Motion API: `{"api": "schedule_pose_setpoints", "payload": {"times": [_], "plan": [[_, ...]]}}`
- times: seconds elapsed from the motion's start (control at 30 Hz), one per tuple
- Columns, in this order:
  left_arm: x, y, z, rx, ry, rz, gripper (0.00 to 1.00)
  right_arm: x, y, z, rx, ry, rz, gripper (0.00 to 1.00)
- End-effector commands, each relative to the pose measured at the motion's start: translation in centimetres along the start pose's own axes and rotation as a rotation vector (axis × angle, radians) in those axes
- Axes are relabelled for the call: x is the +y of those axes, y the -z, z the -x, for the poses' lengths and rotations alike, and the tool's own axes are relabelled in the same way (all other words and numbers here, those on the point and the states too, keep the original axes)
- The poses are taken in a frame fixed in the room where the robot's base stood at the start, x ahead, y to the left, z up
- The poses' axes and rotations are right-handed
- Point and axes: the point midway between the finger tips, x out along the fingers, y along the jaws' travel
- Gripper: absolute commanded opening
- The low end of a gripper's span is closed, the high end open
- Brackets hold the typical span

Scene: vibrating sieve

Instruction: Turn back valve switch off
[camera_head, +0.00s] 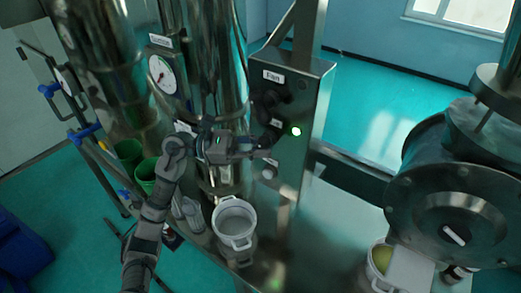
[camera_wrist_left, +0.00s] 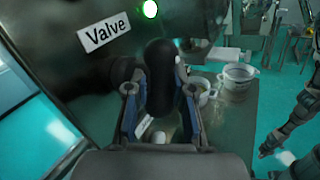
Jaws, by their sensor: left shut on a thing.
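The valve switch is a black elongated knob (camera_wrist_left: 160,78) on a steel control panel (camera_head: 318,88). A white "Valve" label (camera_wrist_left: 108,30) sits beside it in the left wrist view. My left gripper (camera_wrist_left: 160,110) is shut on the knob, with one finger on each side. In the head view my left gripper (camera_head: 262,143) reaches the panel from the left and mostly hides the knob. A green light (camera_head: 296,131) glows on the panel; it also shows in the left wrist view (camera_wrist_left: 149,9).
A "Fan" label (camera_head: 274,76) and a black knob are higher on the panel. A white pot (camera_head: 235,222) stands below my left gripper. A dial gauge (camera_head: 162,75) and green cups (camera_head: 145,170) are at the left. A large steel machine (camera_head: 450,200) stands at the right.

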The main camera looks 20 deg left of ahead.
Motion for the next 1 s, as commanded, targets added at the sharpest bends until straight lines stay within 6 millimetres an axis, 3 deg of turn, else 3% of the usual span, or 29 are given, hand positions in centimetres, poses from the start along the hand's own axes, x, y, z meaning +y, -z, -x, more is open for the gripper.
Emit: {"api": "schedule_pose_setpoints", "payload": {"times": [0.3, 0.5, 0.73, 0.83, 1.0], "plan": [[-0.1, 0.6, 0.1, -0.212, -0.063, 0.123, 0.0, 0.5, -0.8, -4.9, -0.005, -0.006, 0.003, 0.0], [0.0, 0.5, 0.1, -0.37, -0.108, 0.22, 0.0, 0.5, -1.2, -6.9, -0.009, -0.006, 0.003, 0.0], [0.0, 0.1, 0.1, -0.544, -0.157, 0.326, 0.0, 0.5, -1.6, -8.1, -0.013, -0.006, 0.003, 0.0], [0.1, 0.0, 0.1, -0.612, -0.177, 0.366, 0.0, 0.5, -0.3, -8.0, -0.004, -0.006, 0.001, 0.0], [0.1, -0.1, 0.1, -0.705, -0.204, 0.422, 0.0, 0.4, 0.1, -7.9, -0.003, -0.005, 0.0, 0.0]]}}
